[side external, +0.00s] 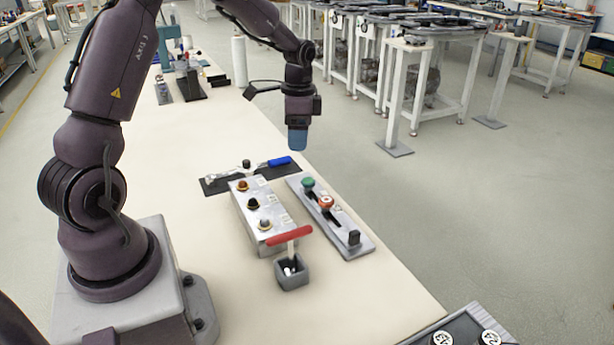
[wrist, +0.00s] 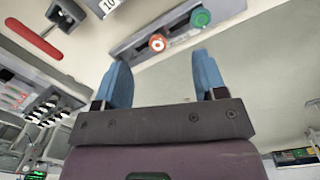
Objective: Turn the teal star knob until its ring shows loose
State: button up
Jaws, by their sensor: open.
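A teal-green knob (side external: 308,184) stands at the far end of a grey plate (side external: 358,250) on the table. It also shows at the top of the wrist view (wrist: 201,18), with a pale mark on its face. It is too small to tell its star shape or what its ring shows. A red knob (side external: 326,202) sits beside it on the same plate and shows in the wrist view (wrist: 157,42). My gripper (side external: 297,140) hangs above and beyond the plate, clear of the knobs. Its two blue fingers (wrist: 163,78) are apart with nothing between them.
A metal box with several knobs (side external: 262,236) stands left of the plate. A red-handled lever (side external: 288,236) rises from a small grey box (side external: 292,275). A blue-handled tool (side external: 280,161) lies on a black base behind. A black block (side external: 354,237) is on the plate's near end.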

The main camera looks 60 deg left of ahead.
aim_at(307, 180)
jog(key=w+a+f+m, duration=0.3)
jog(key=w+a+m, duration=0.2)
jog(key=m, duration=0.3)
jog(key=shift+t, duration=0.3)
notch_tip(307, 180, down, 13)
jog(key=shift+a+r, duration=0.15)
jog(key=shift+r, duration=0.05)
jog(key=c, duration=0.9)
